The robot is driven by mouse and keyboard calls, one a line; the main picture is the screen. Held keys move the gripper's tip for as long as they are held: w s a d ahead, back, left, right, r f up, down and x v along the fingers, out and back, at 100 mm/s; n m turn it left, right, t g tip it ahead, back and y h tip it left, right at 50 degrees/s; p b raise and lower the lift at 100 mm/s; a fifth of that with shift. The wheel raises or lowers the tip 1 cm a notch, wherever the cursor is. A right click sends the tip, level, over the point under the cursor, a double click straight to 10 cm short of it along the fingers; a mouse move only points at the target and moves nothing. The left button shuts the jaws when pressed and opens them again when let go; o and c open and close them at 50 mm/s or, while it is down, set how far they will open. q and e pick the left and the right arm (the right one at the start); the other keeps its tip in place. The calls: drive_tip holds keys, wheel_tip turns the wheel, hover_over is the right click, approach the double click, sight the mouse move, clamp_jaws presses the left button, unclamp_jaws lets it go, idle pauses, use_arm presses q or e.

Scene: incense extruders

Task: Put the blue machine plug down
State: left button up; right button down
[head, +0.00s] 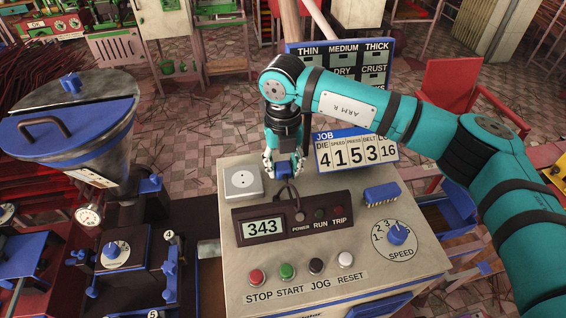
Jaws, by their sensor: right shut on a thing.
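My right gripper (284,166) points down over the back of the beige control box (208,285). It is shut on the blue machine plug (285,171), which shows as a small blue piece between and below the fingers. A dark cable (294,191) loops below the plug, behind the display panel. The fingers hide part of the plug. I cannot tell whether the plug touches the box top. A pale square socket (241,182) is on the box top, left of the plug, with nothing in it. My left gripper is not in view.
A job sign (356,151) stands behind the box, right of my gripper. A display panel (293,220) reads 343. A blue ribbed block (381,194), coloured buttons (287,271) and a speed dial (396,236) occupy the box top. A blue-lidded hopper (70,135) stands at left.

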drive_tip(key=shift+f, duration=0.65)
drive_tip(key=shift+f+b, duration=0.6)
drive_tip(key=shift+b, duration=0.15)
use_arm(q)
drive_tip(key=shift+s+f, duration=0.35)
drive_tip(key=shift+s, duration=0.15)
use_arm(e)
drive_tip(key=c, duration=0.9)
unclamp_jaws()
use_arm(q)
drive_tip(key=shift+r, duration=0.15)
use_arm(e)
drive_tip(key=shift+r, duration=0.15)
